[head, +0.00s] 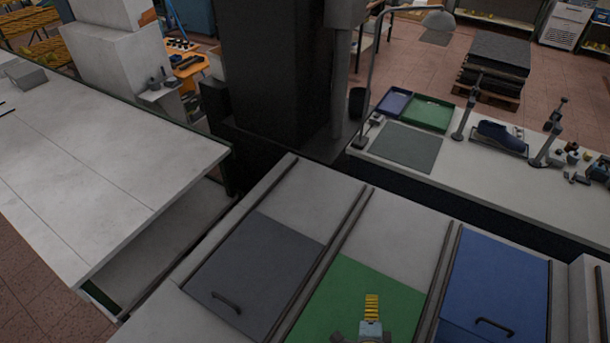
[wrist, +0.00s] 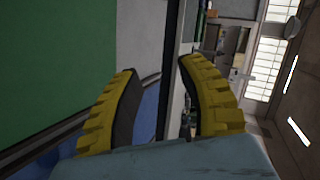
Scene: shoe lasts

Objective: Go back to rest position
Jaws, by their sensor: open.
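My gripper (head: 371,302) shows at the bottom of the head view, over the green panel (head: 345,290). In the wrist view, its two yellow ribbed fingers with dark inner pads stand well apart (wrist: 157,82). The gap between them is empty, so it is open and holds nothing. Part of the green panel (wrist: 50,60) shows at the left of the wrist view, with a strip of blue beneath it. Whether the gripper touches the panel cannot be told.
A grey panel (head: 255,262) with a handle lies left of the green one, and a blue panel (head: 496,282) with a handle lies right. Dark rails separate them. A bench with a green tray (head: 428,113) and blue shoe (head: 500,135) stands behind.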

